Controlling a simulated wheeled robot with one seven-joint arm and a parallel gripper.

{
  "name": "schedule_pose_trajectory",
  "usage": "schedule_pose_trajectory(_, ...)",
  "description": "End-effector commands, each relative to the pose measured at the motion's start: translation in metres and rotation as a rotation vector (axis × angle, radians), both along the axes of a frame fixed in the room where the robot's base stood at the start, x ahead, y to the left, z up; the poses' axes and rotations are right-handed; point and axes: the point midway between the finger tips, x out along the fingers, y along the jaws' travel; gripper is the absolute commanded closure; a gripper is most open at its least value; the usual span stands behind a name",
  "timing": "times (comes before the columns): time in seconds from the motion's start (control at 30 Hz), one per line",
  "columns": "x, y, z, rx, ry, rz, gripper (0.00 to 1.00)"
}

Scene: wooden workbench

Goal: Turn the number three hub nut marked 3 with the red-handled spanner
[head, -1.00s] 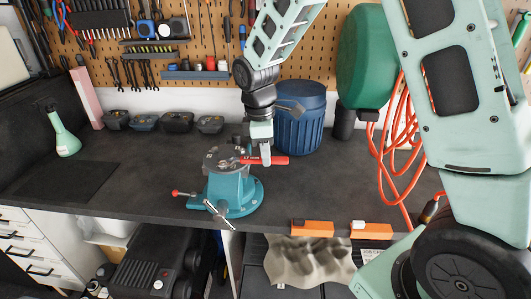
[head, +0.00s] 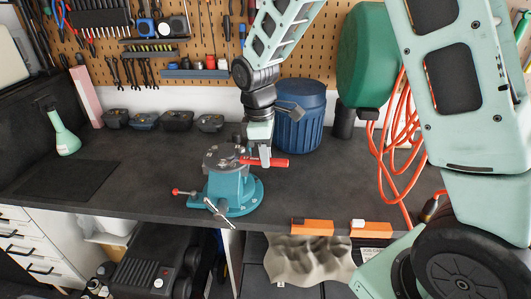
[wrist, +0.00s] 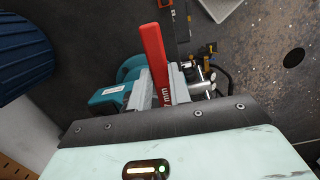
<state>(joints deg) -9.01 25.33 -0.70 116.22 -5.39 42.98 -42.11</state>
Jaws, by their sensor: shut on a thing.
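The red-handled spanner (head: 278,163) is level just right of the teal vise, its handle pointing right in the head view. My gripper (head: 265,160) is shut on it near the handle's left part. In the wrist view the red handle (wrist: 152,52) stands between the two grey fingers of my gripper (wrist: 161,88), with "mm" lettering on it. A round grey metal hub (head: 222,157) sits on top of the vise, at the spanner's left end. The spanner's jaw, its contact with any nut and the number 3 marking are too small or hidden to tell.
The teal vise (head: 229,190) stands at the bench's front edge, with its lever jutting forward. A blue ribbed bin (head: 300,125) stands close behind my gripper. Orange cable (head: 394,160) hangs at right. The dark bench top (head: 130,185) left of the vise is mostly clear.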

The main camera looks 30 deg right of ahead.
Motion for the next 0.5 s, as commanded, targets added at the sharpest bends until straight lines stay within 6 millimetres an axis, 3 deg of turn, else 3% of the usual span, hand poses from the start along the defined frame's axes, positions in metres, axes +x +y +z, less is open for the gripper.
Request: schedule_pose_trajectory(0.5, 0.0, 0.0, 0.03, 0.001, -0.001, 0.0, 1.0)
